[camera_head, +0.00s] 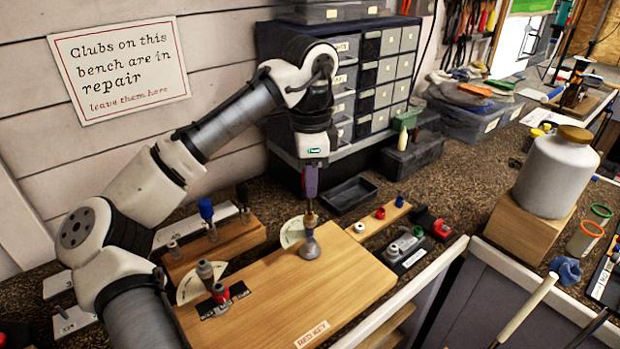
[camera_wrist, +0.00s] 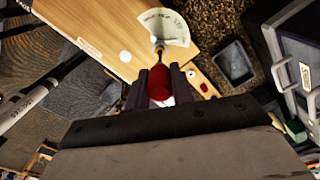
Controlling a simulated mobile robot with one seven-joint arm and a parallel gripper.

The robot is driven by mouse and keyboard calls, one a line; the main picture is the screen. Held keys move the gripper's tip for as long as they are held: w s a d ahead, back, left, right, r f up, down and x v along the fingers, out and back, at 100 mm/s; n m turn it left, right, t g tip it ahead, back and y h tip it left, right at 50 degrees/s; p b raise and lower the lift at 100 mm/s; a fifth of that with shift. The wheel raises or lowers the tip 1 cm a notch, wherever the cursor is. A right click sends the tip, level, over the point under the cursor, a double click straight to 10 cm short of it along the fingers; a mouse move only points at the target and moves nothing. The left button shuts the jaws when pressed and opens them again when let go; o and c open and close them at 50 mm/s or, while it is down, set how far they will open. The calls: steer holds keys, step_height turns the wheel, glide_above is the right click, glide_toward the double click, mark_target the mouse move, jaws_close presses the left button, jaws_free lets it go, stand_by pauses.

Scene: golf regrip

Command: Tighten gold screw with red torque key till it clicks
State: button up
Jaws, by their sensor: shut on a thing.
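My gripper (camera_head: 311,190) points down over the wooden board and is shut on the red torque key. In the wrist view the key's red handle (camera_wrist: 158,84) sits between the two dark fingers (camera_wrist: 159,92). A thin shaft runs from the handle to a small grey metal piece (camera_wrist: 159,44) beside a white dial card. In the head view the key's lower end is directly above a grey metal head (camera_head: 309,247) on the board (camera_head: 345,285). The gold screw cannot be made out; the contact at the key's tip is too small to judge.
The white dial card (camera_head: 292,231) lies behind the grey head. A second post with a red part (camera_head: 220,293) stands on the board at left. A rack with a blue-topped tool (camera_head: 206,210) is behind it. A black tray (camera_head: 349,194) and drawer cabinet (camera_head: 385,70) are behind.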

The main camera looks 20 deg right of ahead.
steer(key=shift+r+p, duration=0.35)
steer(key=shift+r, duration=0.75)
steer(key=shift+a, duration=0.1)
jaws_close()
